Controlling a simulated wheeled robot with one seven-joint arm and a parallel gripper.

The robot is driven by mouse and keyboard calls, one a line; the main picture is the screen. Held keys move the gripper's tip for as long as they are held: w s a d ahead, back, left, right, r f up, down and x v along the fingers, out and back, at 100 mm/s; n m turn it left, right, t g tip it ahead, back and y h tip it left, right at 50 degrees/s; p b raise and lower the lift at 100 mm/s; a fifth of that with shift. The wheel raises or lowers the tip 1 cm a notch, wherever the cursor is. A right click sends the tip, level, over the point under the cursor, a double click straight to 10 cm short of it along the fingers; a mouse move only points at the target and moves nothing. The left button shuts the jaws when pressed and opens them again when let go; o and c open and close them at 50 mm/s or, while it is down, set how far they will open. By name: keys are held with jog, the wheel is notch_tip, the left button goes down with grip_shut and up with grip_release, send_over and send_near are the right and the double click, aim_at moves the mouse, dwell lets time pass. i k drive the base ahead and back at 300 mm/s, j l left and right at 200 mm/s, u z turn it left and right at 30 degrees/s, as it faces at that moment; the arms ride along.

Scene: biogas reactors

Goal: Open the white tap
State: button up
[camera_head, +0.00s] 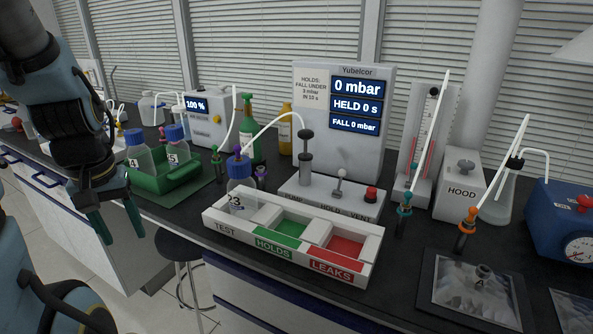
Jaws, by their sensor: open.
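My gripper (118,226) hangs at the left, pointing down with its two green fingers apart and nothing between them. It is beside the bench's front edge, well left of the pump station. The Yubelcor pump station (312,88) stands at the back centre, its screen reading 0 mbar, HELD 0 s, FALL 0 mbar. A small pale lever tap (338,182) stands on its base, between the pump plunger (305,160) and a red button (371,194). I cannot tell its exact setting.
The white tray (290,262) with green HOLDS and red LEAKS compartments lies in front of the pump. A green crate (178,183) with bottles 4 and 5 stands left. Teal (405,203) and orange (468,222) tube fittings stand right. A dark stool (182,247) is below the bench.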

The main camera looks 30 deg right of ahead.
aim_at(342, 172)
jog(key=z, duration=0.75)
